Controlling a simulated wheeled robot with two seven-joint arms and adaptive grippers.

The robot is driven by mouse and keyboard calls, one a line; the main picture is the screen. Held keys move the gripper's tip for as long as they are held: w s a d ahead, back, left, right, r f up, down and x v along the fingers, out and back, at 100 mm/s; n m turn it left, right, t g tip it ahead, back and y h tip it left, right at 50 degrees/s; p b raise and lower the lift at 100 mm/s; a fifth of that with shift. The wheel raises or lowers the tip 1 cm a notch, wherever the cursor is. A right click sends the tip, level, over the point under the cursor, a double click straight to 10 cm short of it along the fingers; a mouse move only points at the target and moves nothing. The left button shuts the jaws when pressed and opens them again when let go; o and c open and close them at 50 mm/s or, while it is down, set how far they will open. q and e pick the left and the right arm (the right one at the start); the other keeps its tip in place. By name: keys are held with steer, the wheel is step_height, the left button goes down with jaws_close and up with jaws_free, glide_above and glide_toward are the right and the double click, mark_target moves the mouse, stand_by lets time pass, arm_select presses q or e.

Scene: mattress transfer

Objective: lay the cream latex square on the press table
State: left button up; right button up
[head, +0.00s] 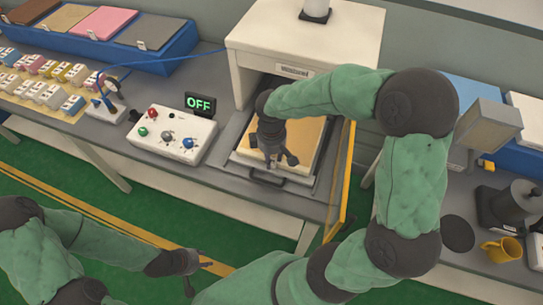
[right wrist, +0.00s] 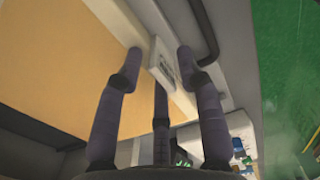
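The cream latex square (head: 307,142) looks yellow-tan on top with a pale edge. It lies flat on the grey press table (head: 318,186), in front of the white press. My right gripper (head: 275,163) is over its front part, fingers pointing down. In the right wrist view the square (right wrist: 60,45) fills the upper left, and my right gripper's fingers (right wrist: 160,65) are spread apart around a small white tag (right wrist: 164,66) at its edge. They look open; fingertip contact is unclear. My left gripper (head: 203,275) is away at the lower left, its fingers apart and empty.
The white press (head: 290,45) stands behind the square. A yellow-edged guard (head: 341,185) stands along the right side. A control box (head: 172,135) with a sign reading OFF (head: 199,103) is to the left.

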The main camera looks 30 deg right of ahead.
step_height(320, 180, up, 12)
steer(key=p, duration=0.3)
steer(key=shift+r, duration=0.15)
